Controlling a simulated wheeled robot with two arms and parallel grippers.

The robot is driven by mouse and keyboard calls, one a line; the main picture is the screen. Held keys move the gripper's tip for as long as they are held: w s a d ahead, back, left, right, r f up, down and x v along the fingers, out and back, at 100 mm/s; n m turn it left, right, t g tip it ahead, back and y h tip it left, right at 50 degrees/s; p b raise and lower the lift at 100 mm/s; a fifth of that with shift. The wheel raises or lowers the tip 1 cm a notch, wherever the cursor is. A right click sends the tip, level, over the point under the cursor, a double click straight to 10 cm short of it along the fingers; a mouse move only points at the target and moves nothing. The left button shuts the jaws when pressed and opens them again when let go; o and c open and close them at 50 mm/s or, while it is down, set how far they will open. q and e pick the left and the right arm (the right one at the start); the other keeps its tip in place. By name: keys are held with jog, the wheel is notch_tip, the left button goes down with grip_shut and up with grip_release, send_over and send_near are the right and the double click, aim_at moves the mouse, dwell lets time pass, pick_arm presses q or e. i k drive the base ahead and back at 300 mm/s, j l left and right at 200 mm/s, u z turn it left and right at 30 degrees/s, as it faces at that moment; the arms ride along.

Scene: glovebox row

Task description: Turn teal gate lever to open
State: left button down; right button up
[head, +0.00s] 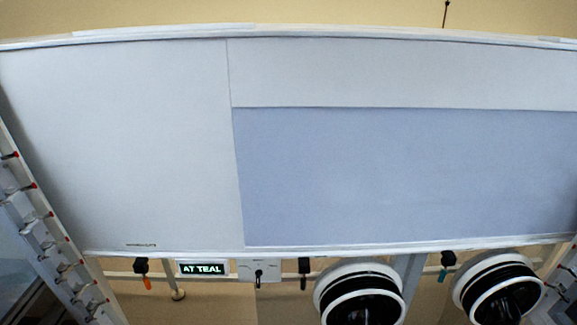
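The teal lever (442,275) is small and hangs from a black body (448,258) below the lower edge of the big panel, at the right between two round ports. Its handle points down and leans slightly left. An orange lever (147,282) hangs from a similar black body at the left. A lit sign (202,268) reads "AT TEAL". Neither of my grippers shows in the head view.
A white panel (120,140) with a large blue-grey pane (400,175) fills most of the view. Two round ports with white rims (358,272) (497,262) and black insides flank the teal lever. A white switch plate (272,271) with a black handle sits right of the sign.

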aim_at(444, 272)
jog(key=i+l, duration=0.3)
jog(key=i+l+z, duration=0.1)
jog(key=z, duration=0.25)
jog(key=i+l+z, duration=0.15)
jog(key=z, duration=0.15)
jog(key=i+l+z, duration=0.15)
jog(key=z, duration=0.2)
jog(key=l, duration=0.1)
